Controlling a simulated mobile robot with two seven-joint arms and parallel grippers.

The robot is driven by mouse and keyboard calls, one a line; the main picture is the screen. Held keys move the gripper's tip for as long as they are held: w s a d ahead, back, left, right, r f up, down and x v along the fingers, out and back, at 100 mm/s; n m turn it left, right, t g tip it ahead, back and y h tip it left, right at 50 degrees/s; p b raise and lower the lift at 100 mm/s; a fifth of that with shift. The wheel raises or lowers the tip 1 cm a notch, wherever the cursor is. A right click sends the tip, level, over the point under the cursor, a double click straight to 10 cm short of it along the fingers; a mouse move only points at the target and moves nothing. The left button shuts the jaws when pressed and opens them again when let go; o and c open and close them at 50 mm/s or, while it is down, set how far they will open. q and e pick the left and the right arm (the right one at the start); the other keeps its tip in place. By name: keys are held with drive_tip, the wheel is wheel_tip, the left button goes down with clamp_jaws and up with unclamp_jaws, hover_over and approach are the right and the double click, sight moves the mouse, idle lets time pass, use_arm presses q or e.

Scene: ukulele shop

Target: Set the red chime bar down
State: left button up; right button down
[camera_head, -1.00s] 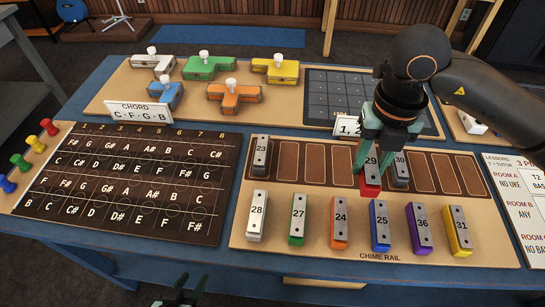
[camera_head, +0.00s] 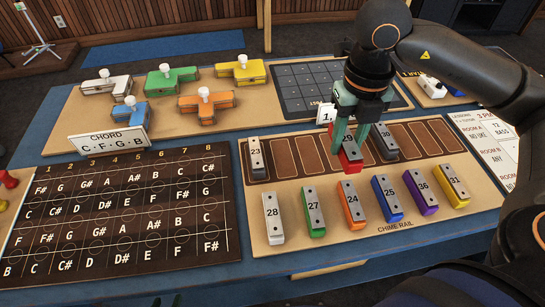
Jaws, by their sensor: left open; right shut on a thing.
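The red chime bar (camera_head: 348,160), marked 29, is in the jaws of my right gripper (camera_head: 352,138). It is over the dark slot row of the chime rail (camera_head: 330,235), just left of the grey bar 30 (camera_head: 384,143). The fingers hide part of the bar, and I cannot tell whether it touches the rail. Grey bar 23 (camera_head: 255,158) lies in the leftmost slot. My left gripper (camera_head: 166,300) barely shows at the bottom edge, open and apart from the bars.
Bars in white (camera_head: 273,220), green (camera_head: 314,212), orange (camera_head: 352,207), blue (camera_head: 387,199), purple (camera_head: 421,192) and yellow (camera_head: 453,186) lie in front of the slots. The chord card (camera_head: 112,142) stands left. Several slots right of bar 30 are empty.

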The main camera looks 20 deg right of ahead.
drive_tip(key=w+a+f, duration=0.4)
drive_tip(key=w, duration=0.4)
hover_over(283, 158)
drive_tip(key=f, duration=0.3)
drive_tip(key=s+f, duration=0.1)
drive_tip(key=f, duration=0.1)
drive_tip(key=shift+d+p, duration=0.15)
drive_tip(key=shift+p, duration=0.25)
drive_tip(key=shift+w+f, duration=0.35)
drive_tip(key=shift+f, duration=1.65)
drive_tip(key=shift+f, duration=0.15)
drive_tip(key=c, duration=0.5)
unclamp_jaws()
drive_tip(key=shift+c, duration=0.2)
